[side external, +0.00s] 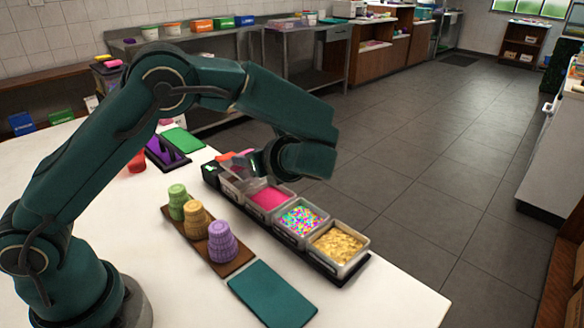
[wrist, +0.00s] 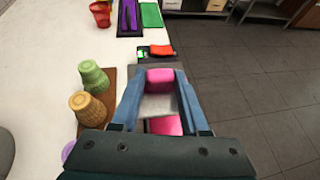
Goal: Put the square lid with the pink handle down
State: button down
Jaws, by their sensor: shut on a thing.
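My gripper (wrist: 160,76) is shut on the pink handle (wrist: 160,79) of the square lid. The pale, see-through lid (wrist: 158,105) shows between the fingers in the wrist view. In the side view my gripper (side external: 256,162) is low over the far-left part of the dark tray, and the pink handle (side external: 244,153) shows beside it. The lid is over or just above a container next to the pink topping (side external: 268,198). My gripper hides part of it, and I cannot tell whether it touches the rim.
Open containers of colourful sprinkles (side external: 300,219) and golden flakes (side external: 340,243) stand in the tray (side external: 325,270). Stacked green, yellow and purple cups (side external: 222,241) stand on a brown board (side external: 229,266) alongside. A teal mat (side external: 271,294) lies in front. A red-orange item (wrist: 162,50) is beyond the lid.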

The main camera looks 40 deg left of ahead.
jog(key=s+a+r, duration=0.4)
jog(key=a, duration=0.2)
jog(key=s+d+r+m+t+h, duration=0.1)
jog(key=d+r+m+t+h, duration=0.75)
jog(key=r+m, duration=0.25)
jog(key=shift+w+d+f+m+t+h, duration=1.1)
jog(key=shift+f+m+h, duration=0.75)
jog(key=shift+f+m, duration=0.75)
jog(key=w+d+m+g+h, duration=0.2)
jog(key=w+d+m+h, duration=0.3)
jog(key=d+h, duration=0.2)
jog(key=shift+s+d+f+m+g+h, duration=0.1)
jog(key=shift+d+f+m+g+h, duration=0.7)
jog(key=shift+d+f, duration=1.85)
jog(key=shift+w+d+f+m+g+h, duration=0.1)
jog(key=shift+d+f+m+g+h, duration=0.65)
jog(key=shift+d+f, duration=1.85)
jog(key=shift+s+d+f+m+g+h, duration=0.1)
jog(key=shift+d+f+m+g+h, duration=0.25)
jog(key=shift+d+f+m, duration=2.15)
jog(key=shift+d+r+n, duration=0.2)
jog(key=shift+d+n, duration=0.25)
jog(key=shift+n, duration=0.2)
jog(key=shift+d+r+n, duration=0.15)
jog(key=shift+d+n, duration=0.25)
jog(key=shift+n, duration=0.2)
